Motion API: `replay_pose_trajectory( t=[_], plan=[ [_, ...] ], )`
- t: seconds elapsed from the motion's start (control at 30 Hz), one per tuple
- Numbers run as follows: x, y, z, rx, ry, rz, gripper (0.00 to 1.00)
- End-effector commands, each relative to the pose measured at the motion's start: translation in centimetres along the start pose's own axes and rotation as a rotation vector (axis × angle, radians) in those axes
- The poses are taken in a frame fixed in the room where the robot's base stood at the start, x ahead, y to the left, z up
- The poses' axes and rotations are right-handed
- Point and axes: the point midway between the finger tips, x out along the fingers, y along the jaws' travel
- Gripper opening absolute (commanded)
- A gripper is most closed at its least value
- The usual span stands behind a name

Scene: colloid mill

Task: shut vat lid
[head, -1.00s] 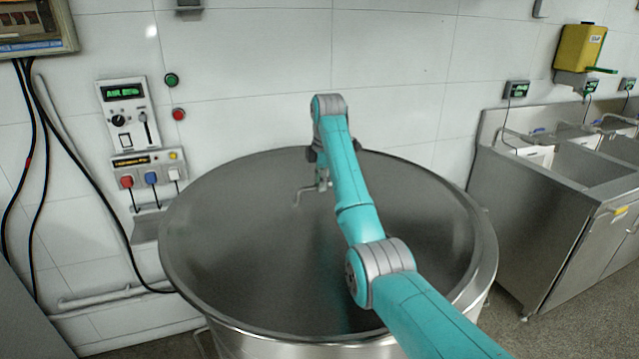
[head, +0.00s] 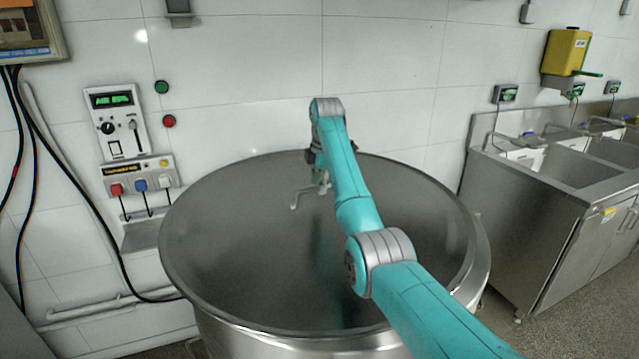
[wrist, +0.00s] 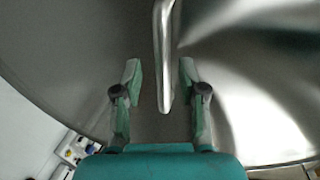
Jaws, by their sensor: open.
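The big round steel vat (head: 310,340) fills the middle of the head view. Its broad dark grey lid (head: 250,240) spans the opening; how far it is tilted I cannot tell. A bent metal handle (head: 296,200) stands off the lid. In the wrist view the handle (wrist: 164,60) is a bright bar, with its lower end between my fingers. My gripper (wrist: 160,80) is open, with a gap showing on both sides of the bar. In the head view my gripper (head: 318,170) is above the lid near its far side, partly hidden by my arm.
A control panel (head: 116,122) with switches and cables is on the tiled wall at left. Steel sinks (head: 540,220) stand at right, with a yellow dispenser (head: 566,52) above them. Floor shows between the vat and the sinks.

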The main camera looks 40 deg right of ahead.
Motion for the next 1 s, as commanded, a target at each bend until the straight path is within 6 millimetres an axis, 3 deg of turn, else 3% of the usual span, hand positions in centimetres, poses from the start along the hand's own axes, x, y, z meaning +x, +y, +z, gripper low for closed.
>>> replay_pose_trajectory(
  t=[0.17, 0.63, 1.0],
  plan=[
    [-1.1, 0.2, 0.0, 0.000, 0.000, 0.001, 0.41],
    [-8.5, 1.8, 0.1, 0.001, 0.000, 0.002, 0.41],
    [-9.8, 2.0, 0.1, 0.001, 0.000, 0.000, 0.41]
  ],
)
